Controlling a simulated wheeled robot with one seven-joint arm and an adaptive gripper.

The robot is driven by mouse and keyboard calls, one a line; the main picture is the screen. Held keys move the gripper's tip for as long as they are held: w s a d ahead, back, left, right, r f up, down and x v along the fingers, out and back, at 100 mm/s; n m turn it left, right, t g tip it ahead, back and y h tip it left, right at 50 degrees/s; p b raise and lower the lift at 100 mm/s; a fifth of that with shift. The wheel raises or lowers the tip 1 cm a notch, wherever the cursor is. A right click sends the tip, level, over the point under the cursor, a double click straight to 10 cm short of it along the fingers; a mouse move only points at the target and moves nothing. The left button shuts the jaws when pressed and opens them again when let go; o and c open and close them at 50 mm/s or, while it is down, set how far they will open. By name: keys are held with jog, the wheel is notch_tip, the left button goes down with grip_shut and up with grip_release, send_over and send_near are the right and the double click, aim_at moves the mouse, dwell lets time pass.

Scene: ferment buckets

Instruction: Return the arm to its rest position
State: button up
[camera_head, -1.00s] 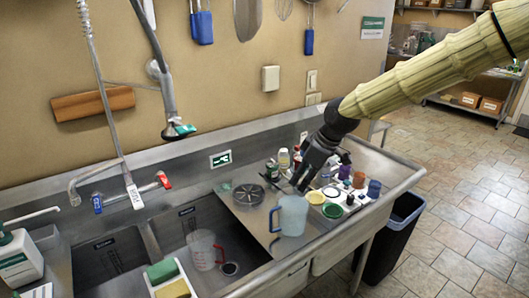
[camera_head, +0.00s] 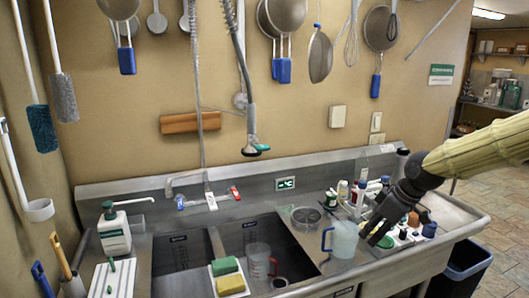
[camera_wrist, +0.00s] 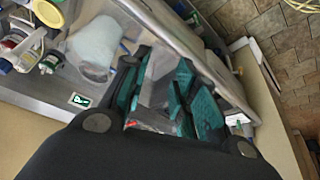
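My gripper (camera_head: 376,236) reaches in from the right in the head view, at the end of my sleeved arm. Its dark fingers point down and left, just right of a pale blue pitcher (camera_head: 345,240) with a blue handle. In the wrist view the teal-padded fingers (camera_wrist: 168,98) stand apart with nothing held between them. The pitcher also shows there, beyond the fingers to the upper left (camera_wrist: 94,46). It stands upright on the steel counter (camera_head: 310,232). Whether a finger touches it cannot be told.
Bottles (camera_head: 358,192) and small containers crowd the counter behind and beside my gripper. The sink (camera_head: 200,262) holds a clear jug (camera_head: 258,260) with a red handle. Sponges (camera_head: 228,276) sit at its front. A bin (camera_head: 468,262) stands at the right; floor beyond is open.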

jog(key=s+a+f+m+g, duration=0.1)
jog(key=s+a+f+m, duration=0.2)
jog(key=f, duration=0.8)
jog(key=s+a+f+b, duration=0.1)
jog(key=s+a+f, duration=0.1)
jog(key=s+f, duration=0.6)
jog(key=s+a+f+m+g, duration=0.1)
jog(key=s+a+f+m, duration=0.15)
jog(key=f, duration=1.05)
jog(key=s+f+m+h, duration=0.1)
jog(key=s+f+m, duration=0.1)
jog(key=s+f, duration=0.6)
jog(key=s+f+m+g+h+b, duration=0.1)
jog(key=s+f+m, duration=0.1)
jog(key=s+f, duration=0.7)
jog(key=s+d, duration=0.1)
jog(key=s, duration=0.6)
jog(key=shift+s+h, duration=0.25)
jog(key=shift+h, duration=0.15)
